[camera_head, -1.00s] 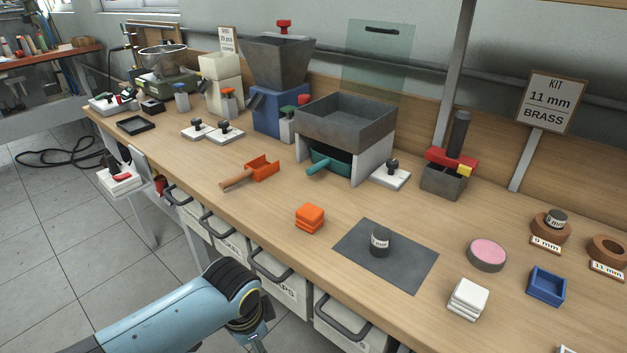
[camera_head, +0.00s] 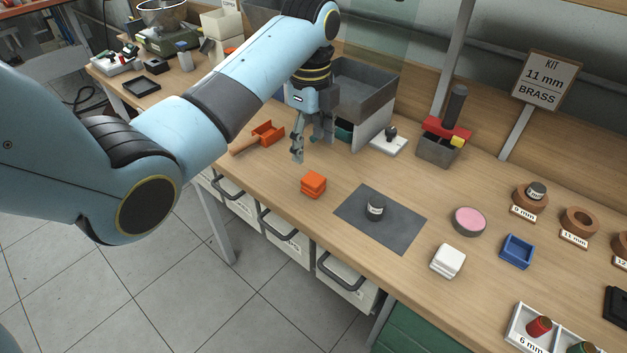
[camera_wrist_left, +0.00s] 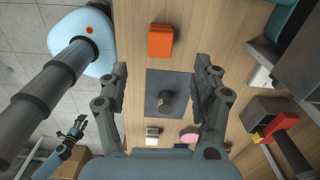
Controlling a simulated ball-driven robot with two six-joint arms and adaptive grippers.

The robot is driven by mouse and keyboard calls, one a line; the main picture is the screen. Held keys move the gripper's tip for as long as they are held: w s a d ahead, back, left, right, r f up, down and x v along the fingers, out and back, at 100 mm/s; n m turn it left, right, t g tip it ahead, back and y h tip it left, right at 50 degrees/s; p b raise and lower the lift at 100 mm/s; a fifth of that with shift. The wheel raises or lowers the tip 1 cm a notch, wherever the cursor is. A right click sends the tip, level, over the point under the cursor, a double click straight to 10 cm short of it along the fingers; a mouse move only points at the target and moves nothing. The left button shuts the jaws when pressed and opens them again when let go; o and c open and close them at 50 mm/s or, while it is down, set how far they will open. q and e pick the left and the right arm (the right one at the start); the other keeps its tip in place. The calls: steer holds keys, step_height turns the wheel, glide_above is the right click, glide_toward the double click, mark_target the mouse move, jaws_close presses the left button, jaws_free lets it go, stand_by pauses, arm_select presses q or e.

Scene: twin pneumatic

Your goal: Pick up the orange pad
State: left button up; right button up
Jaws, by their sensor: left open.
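The orange pad (camera_head: 313,187) lies in a small stack of orange pads on the bench, left of a dark grey mat (camera_head: 352,213). The stack also shows near the top of the left wrist view (camera_wrist_left: 160,41). My left gripper (camera_head: 310,150) is open and empty, pointing down above the bench, just behind and above the orange stack, not touching it. In the left wrist view its fingers (camera_wrist_left: 162,68) stand wide apart, with the mat between them. My right gripper (camera_wrist_left: 78,126) shows small at the lower left of the left wrist view; its jaws are unclear.
A dark cylinder (camera_head: 375,207) stands on the mat. An orange scoop (camera_head: 264,136) lies left of the gripper, and a grey hopper (camera_head: 365,92) stands behind it. White pads (camera_head: 448,261), a pink-topped dish (camera_head: 469,221) and a blue tray (camera_head: 516,251) are to the right.

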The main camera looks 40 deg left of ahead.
mark_target(313, 177)
arm_select(q)
steer(key=f, duration=1)
steer(key=shift+d+f, duration=0.2)
steer(key=c, duration=1.2)
steer(key=shift+c, duration=0.2)
steer(key=shift+r, duration=0.1)
steer(key=shift+w+r, duration=0.1)
steer(key=shift+r, duration=0.45)
step_height(313, 177, up, 3)
steer(key=shift+f, duration=0.1)
steer(key=s+d+r, duration=0.3)
steer(key=d+r, duration=0.4)
steer(key=d, duration=0.4)
steer(key=shift+s, duration=0.4)
